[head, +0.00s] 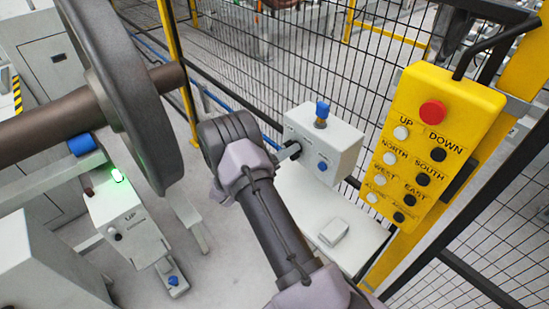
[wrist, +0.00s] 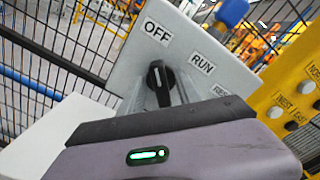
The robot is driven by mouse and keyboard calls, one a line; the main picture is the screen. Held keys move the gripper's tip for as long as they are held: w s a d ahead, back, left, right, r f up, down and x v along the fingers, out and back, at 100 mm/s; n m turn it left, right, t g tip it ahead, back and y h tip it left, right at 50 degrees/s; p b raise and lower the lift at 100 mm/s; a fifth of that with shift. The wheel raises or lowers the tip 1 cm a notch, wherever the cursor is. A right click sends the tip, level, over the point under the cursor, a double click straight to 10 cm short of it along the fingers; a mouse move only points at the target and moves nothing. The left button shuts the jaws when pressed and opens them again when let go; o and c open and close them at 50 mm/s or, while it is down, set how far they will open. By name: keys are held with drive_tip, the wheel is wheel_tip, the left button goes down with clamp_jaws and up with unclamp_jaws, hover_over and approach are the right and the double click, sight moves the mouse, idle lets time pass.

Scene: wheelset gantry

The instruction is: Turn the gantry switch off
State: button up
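The gantry switch is a black rotary knob (wrist: 160,84) on the face of a light grey box (wrist: 205,45) in the wrist view. OFF is printed above the knob and RUN to its upper right; a third label is partly hidden. The knob's upper end points roughly toward OFF. My gripper (wrist: 160,97) is right at the knob, with pale fingers on either side of it and apparent gaps; contact cannot be told. In the head view, my gripper (head: 289,152) is at the left side of the grey box (head: 328,140), and the knob is hidden.
A yellow pendant (head: 430,145) with a red button and direction buttons stands right of the box. Black mesh fencing (head: 290,65) is behind. A wheelset (head: 115,85) and a grey UP box (head: 128,215) with a lit green lamp are at left.

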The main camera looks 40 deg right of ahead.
drive_tip(key=s+a+p, duration=0.1)
drive_tip(key=a, duration=1.5)
drive_tip(key=shift+s+a+p, duration=0.15)
drive_tip(key=shift+a+p, duration=0.15)
drive_tip(key=shift+p, duration=0.05)
